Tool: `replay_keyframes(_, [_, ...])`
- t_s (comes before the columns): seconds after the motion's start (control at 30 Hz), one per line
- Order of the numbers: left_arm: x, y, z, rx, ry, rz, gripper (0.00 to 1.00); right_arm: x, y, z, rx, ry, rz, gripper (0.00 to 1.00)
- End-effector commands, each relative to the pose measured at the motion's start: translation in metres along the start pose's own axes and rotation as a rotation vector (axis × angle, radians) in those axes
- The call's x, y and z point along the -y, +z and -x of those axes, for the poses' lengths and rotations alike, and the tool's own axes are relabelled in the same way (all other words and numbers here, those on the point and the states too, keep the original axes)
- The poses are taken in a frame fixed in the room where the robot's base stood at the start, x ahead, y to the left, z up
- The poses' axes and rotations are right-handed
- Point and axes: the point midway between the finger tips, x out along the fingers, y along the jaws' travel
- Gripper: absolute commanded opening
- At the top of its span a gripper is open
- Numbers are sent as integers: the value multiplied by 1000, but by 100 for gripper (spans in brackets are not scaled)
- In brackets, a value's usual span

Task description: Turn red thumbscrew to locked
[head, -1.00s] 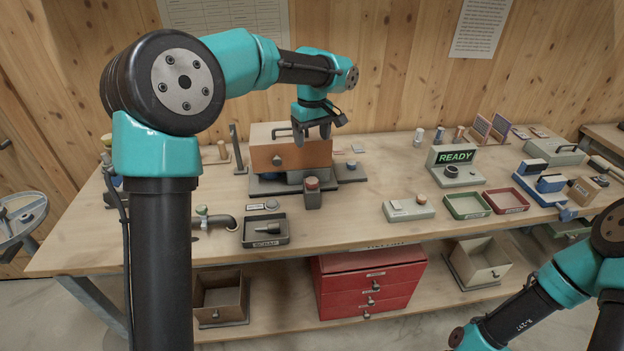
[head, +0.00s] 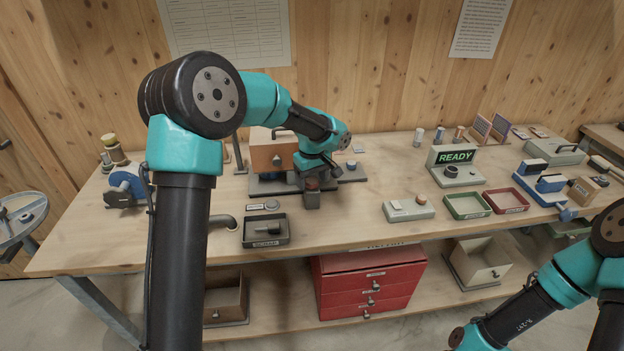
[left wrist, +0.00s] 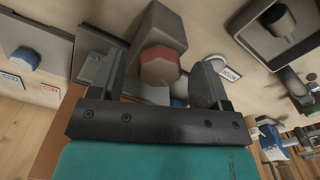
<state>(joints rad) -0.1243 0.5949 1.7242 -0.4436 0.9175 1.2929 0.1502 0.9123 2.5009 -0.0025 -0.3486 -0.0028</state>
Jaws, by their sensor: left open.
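The red thumbscrew (head: 311,184) sits on top of a small grey post at the front of the wooden-fronted mixer box (head: 268,152). In the left wrist view the thumbscrew (left wrist: 160,66) is a red faceted knob on a grey block. My left gripper (head: 309,176) is low over it. In the left wrist view my left gripper (left wrist: 162,76) is open, with one dark finger on each side of the knob. Gaps show between knob and fingers. My right arm is at the lower right, but its gripper is outside the picture.
A grey tray (head: 247,241) stands left of the post, with a dark part in it. A grey switch box (head: 408,214) stands to the right. Further right are a READY display (head: 455,156), a green tray (head: 452,211) and a red tray (head: 490,207). Bench between post and switch box is clear.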

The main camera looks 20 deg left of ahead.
Motion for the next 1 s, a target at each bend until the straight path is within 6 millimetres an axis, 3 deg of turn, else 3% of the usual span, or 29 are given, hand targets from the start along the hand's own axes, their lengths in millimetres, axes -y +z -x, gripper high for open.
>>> replay_keyframes(0.27, [0,0,-2,0,1,0,70,0,0,0,0,0,0,43])
replay_keyframes(0.8, [0,0,-1,0,1,0,21,0,0,0,0,0,0,43])
replay_keyframes(1.0, [0,0,-1,0,1,-9,21,0,0,0,0,0,0,43])
